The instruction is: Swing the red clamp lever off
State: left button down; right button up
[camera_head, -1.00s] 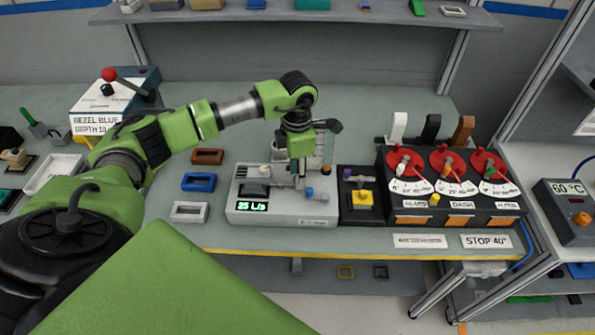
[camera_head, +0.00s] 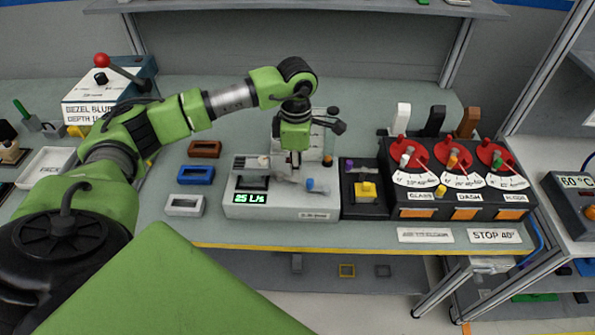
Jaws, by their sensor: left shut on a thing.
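A grey bench unit (camera_head: 235,208) with a green "25 L/s" readout stands at mid-table. My left gripper (camera_head: 294,161) points down over the middle of this unit. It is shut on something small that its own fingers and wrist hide. A grey piece (camera_head: 287,174) shows just below the fingers, and a blue knob (camera_head: 311,184) sits to their right. No red clamp lever can be made out on this unit; it may be hidden behind the gripper. A lever with a red ball (camera_head: 101,60) stands on the bezel station at the far left, away from the gripper. My right gripper is not in view.
Brown (camera_head: 205,149), blue (camera_head: 196,175) and white (camera_head: 185,205) frames lie left of the unit. A black box with a yellow block (camera_head: 366,191) and a panel of red dials (camera_head: 452,160) stand close on its right. The front table strip is mostly clear.

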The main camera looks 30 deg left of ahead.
pick_arm(q)
jog(key=s+m+b, duration=0.1)
jog(key=m+b, duration=0.2)
jog(key=s+m+b, duration=0.1)
jog(key=m+b, duration=0.2)
jog(key=s+m+b, duration=0.1)
jog(key=m+b, duration=0.2)
jog(key=shift+s+a+f, duration=0.2)
jog(key=shift+s+a, duration=0.05)
jog(key=shift+a, duration=0.1)
jog(key=m+b, duration=0.1)
jog(key=m, duration=0.1)
jog(key=shift+s+a+r+m+b, duration=0.1)
jog(key=shift+s+a+m+b, duration=0.2)
jog(key=shift+s+a+b, duration=0.1)
jog(key=shift+s+a+r+m+b, duration=0.15)
jog(key=shift+m+b, duration=0.25)
jog(key=shift+m, duration=0.2)
jog(key=shift+s+a+m+b, duration=0.15)
jog(key=shift+m+b, duration=0.25)
jog(key=shift+m, duration=0.2)
jog(key=c, duration=2)
grip_release()
jog(key=shift+a+r, duration=0.1)
jog(key=shift+r, duration=5.9)
